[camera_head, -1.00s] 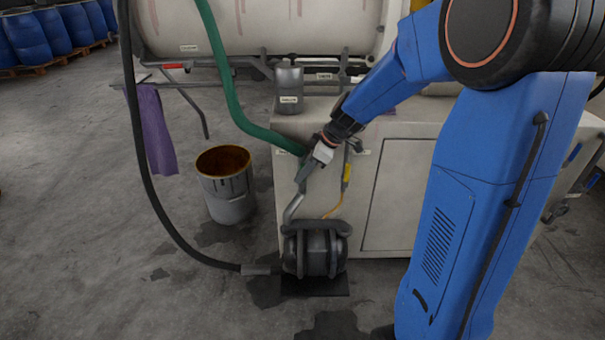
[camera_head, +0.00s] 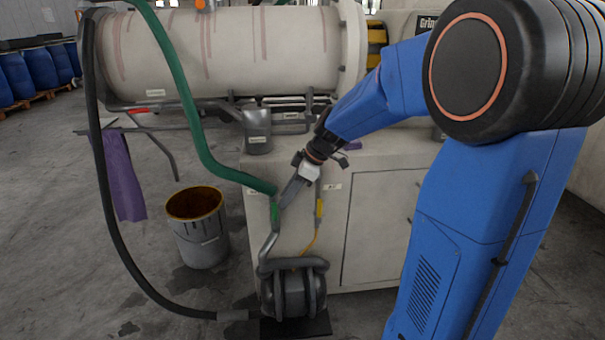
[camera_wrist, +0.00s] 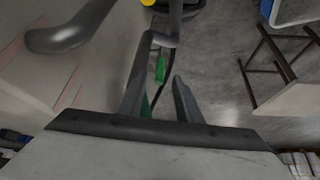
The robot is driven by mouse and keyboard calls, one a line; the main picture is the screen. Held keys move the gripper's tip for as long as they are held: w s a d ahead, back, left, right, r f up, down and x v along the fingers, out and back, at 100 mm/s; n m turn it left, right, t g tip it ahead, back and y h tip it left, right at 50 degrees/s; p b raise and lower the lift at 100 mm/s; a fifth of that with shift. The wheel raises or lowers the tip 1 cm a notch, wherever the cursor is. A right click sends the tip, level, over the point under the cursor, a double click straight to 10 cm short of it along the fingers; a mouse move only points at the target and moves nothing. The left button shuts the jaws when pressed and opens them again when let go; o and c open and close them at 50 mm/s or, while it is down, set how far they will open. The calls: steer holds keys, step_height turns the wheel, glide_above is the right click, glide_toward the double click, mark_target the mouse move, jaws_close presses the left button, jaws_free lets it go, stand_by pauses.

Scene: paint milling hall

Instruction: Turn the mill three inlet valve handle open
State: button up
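My gripper (camera_head: 289,194) points down and left at the front of the pale cabinet, by the end of the green hose. In the wrist view its two fingers (camera_wrist: 163,82) stand apart. A small green part (camera_head: 275,212), possibly a valve handle, is just below the fingertips; a green piece (camera_wrist: 160,68) also shows between the fingers in the wrist view. I cannot tell whether they touch it. A yellow handle (camera_head: 319,207) hangs to the right, and a red handle (camera_head: 140,110) is on the pipework at far left. Which one belongs to mill three is unreadable.
The green hose (camera_head: 188,100) and a black hose (camera_head: 103,190) hang on the left. A grey pump (camera_head: 292,292) stands on the floor below. A bucket (camera_head: 199,240) and a purple cloth (camera_head: 121,178) are at left. The large mill drum (camera_head: 230,50) is above.

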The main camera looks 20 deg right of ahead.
steer(key=v, duration=0.9)
steer(key=shift+s+d+r, duration=0.2)
steer(key=shift+r, duration=0.1)
steer(key=s+a+f+m+h, duration=0.1)
steer(key=s+m, duration=0.3)
steer(key=s, duration=0.5)
steer(key=s+a+f+m+t+h, duration=0.1)
steer(key=s+f+m+h, duration=0.1)
steer(key=s, duration=0.7)
steer(key=s+f+m+h, duration=0.2)
steer(key=s+m, duration=0.4)
steer(key=s, duration=0.3)
steer(key=shift+s+a+f+t, duration=0.3)
steer(key=shift+a+f+t, duration=0.1)
steer(key=shift+f, duration=0.2)
